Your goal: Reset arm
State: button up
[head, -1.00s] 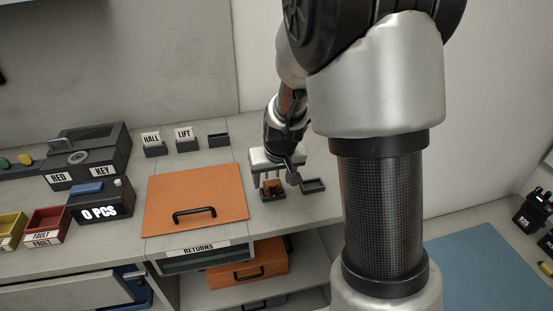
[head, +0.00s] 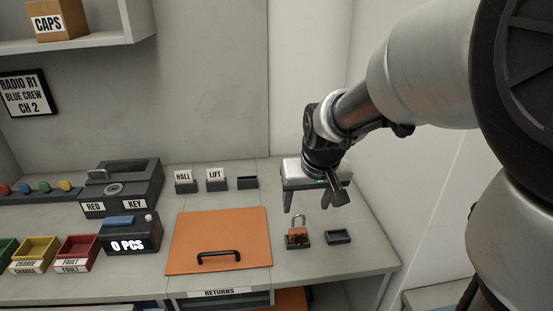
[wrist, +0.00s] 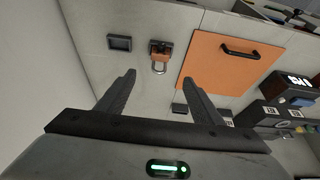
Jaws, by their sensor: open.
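My gripper (head: 311,205) is open and empty, raised above the right part of the grey workbench (head: 345,265). In the wrist view my gripper (wrist: 157,82) shows its two fingers spread with nothing between them. A padlock with an orange body (head: 297,235) and an upright shackle sits in a small dark tray, below and apart from the fingers. It also shows in the wrist view (wrist: 160,52), ahead of the fingertips.
An empty dark tray (head: 338,237) stands right of the padlock. An orange panel with a black handle (head: 219,238) lies to the left. Small holders labelled HALL (head: 184,182) and LIFT (head: 216,180) stand behind it. A grey box marked RED and KEY (head: 120,190) stands further left.

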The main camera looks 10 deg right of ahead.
jog(key=s+r+p, duration=0.2)
jog(key=s+r, duration=0.4)
jog(key=s, duration=0.3)
jog(key=s+r+t+p, duration=0.1)
jog(key=s+r+p, duration=0.1)
jog(key=s+r, duration=0.4)
jog(key=s, duration=0.3)
jog(key=shift+s, duration=0.2)
